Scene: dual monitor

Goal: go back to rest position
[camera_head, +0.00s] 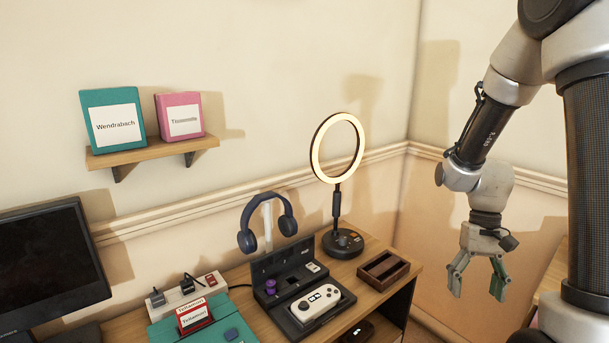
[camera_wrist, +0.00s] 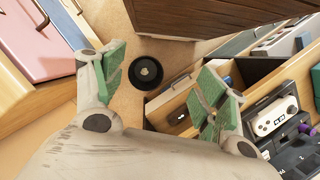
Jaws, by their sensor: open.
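My gripper (camera_head: 478,277) hangs at the right in the head view, to the right of the desk and apart from it, pointing down. Its two green-padded fingers are spread with nothing between them. In the wrist view the gripper (camera_wrist: 158,95) also shows open and empty, with floor and a dark round object (camera_wrist: 146,73) beyond the fingers.
The desk (camera_head: 398,279) holds a black case with a white controller (camera_head: 315,306), a ring light (camera_head: 343,243), headphones (camera_head: 266,222), a wooden tray (camera_head: 383,270), a power strip (camera_head: 190,295) and a monitor (camera_head: 48,265). A wall shelf (camera_head: 150,151) bears two boxes.

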